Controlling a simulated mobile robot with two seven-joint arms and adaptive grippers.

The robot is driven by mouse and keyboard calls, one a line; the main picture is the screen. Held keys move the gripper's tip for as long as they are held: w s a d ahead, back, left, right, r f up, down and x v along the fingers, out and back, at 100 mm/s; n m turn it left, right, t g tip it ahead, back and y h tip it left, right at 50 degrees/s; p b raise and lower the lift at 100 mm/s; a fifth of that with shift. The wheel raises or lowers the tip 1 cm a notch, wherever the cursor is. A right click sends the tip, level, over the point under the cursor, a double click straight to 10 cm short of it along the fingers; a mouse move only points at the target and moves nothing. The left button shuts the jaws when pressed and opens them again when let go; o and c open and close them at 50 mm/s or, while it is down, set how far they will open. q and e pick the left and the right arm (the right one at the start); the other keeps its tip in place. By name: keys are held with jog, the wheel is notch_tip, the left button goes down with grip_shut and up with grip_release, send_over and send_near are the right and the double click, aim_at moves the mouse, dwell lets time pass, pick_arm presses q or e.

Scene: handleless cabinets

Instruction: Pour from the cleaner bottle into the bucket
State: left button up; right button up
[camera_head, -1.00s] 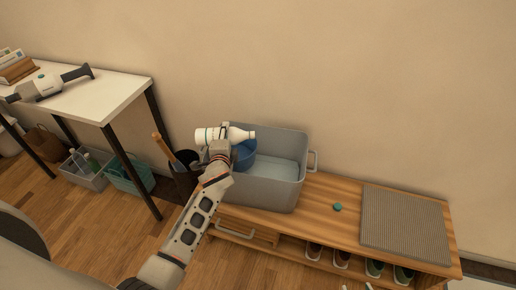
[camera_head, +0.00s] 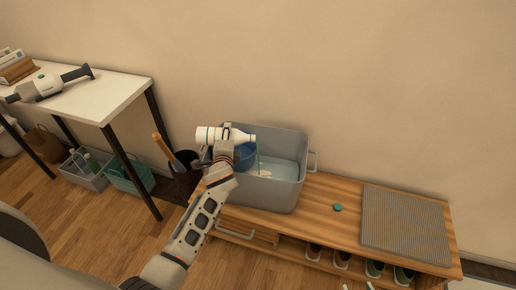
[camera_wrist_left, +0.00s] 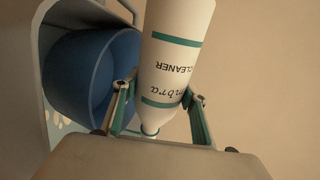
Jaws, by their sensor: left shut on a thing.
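The white cleaner bottle (camera_head: 210,134) lies nearly horizontal above the grey tub (camera_head: 282,193), mouth to the right. My left gripper (camera_head: 226,142) is shut on it; the wrist view shows the bottle (camera_wrist_left: 178,60) between the fingers (camera_wrist_left: 160,105). The blue bucket (camera_head: 244,156) stands inside the tub's left part, partly hidden by my arm; it also shows in the wrist view (camera_wrist_left: 90,75). A thin teal stream (camera_head: 258,152) falls from the mouth, seemingly right of the bucket, and pale spots (camera_head: 264,173) show on the tub floor. Small parts at the bottom edge may be my right gripper (camera_head: 356,287).
The tub stands on a wooden bench (camera_head: 310,222). A teal cap (camera_head: 337,207) and a grey ribbed mat (camera_head: 405,225) lie to its right. A dark bin (camera_head: 184,158) stands at its left. A white table (camera_head: 90,95) is further left. Shoes sit below the bench.

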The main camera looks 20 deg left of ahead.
dwell(0.4)
pick_arm(q)
jog(key=shift+w+d+r+m+y+p, duration=0.1)
jog(key=shift+d+r+m+y+p, duration=0.1)
jog(key=shift+r+m+p, duration=0.15)
jog(key=shift+d+r+m+y+p, duration=0.1)
jog(key=shift+r+m+y+p, duration=0.15)
jog(key=shift+r+m, duration=0.2)
dwell(0.6)
